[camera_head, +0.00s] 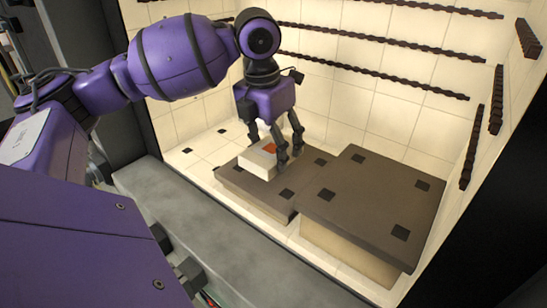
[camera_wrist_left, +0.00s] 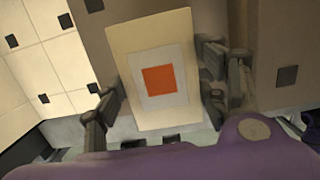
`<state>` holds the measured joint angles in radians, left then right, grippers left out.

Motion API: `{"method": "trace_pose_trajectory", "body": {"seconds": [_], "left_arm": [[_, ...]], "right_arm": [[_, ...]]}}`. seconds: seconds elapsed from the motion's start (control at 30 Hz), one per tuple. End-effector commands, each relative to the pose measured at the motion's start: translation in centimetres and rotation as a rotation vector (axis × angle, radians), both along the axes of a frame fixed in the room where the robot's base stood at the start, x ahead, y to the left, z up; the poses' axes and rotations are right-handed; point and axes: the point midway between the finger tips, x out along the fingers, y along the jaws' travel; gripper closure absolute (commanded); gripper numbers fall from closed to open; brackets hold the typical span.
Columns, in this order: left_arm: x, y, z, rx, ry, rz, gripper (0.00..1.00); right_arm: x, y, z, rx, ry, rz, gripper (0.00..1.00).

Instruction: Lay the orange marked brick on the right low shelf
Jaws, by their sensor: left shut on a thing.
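The orange marked brick (camera_head: 258,163) is a cream block with an orange square on its top face. It sits at the left brown shelf (camera_head: 243,184) in the head view; I cannot tell whether it touches the surface. My left gripper (camera_head: 274,152) points down and is shut on the brick. In the left wrist view the brick (camera_wrist_left: 122,42) lies between the fingers of the left gripper (camera_wrist_left: 160,95), with its orange square facing the camera. The right brown shelf (camera_head: 372,192) stands nearer, looks higher and is bare except for dark square marks. My right gripper is out of view.
Cream tiled walls (camera_head: 345,55) with dark rod-like elements (camera_head: 375,72) enclose the shelves at the back and right. A grey ledge (camera_head: 215,235) runs along the front. Pale floor tiles (camera_head: 200,160) show at the left, clear of objects.

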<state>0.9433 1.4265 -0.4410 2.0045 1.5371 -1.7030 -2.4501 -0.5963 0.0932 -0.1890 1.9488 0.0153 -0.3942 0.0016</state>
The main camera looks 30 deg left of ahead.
Motion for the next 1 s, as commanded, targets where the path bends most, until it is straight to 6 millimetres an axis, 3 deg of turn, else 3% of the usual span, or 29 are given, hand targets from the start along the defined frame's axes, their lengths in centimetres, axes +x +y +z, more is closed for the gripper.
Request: {"method": "trace_pose_trajectory", "body": {"seconds": [0.17, 0.33, 0.73, 0.77, 0.9, 1.0], "left_arm": [[0.9, 0.4, -1.2, 0.0, 0.001, 0.002, 0.7], [0.8, 0.3, -3.7, 0.001, -0.001, 0.0, 0.7], [0.8, 0.3, -4.2, 0.001, -0.003, 0.0, 0.7], [0.8, 0.3, -4.3, 0.001, -0.003, 0.0, 0.31], [0.8, 0.3, -4.3, 0.001, -0.002, 0.0, 0.15], [0.8, 0.3, -4.3, 0.001, -0.002, 0.0, 0.15]], "right_arm": [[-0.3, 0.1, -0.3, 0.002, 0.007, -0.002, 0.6], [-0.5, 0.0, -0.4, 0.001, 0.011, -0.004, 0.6], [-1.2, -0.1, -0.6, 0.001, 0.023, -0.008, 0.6], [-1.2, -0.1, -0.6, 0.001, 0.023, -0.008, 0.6], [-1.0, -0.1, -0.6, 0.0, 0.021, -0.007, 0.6], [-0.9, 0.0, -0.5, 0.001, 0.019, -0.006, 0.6]]}}
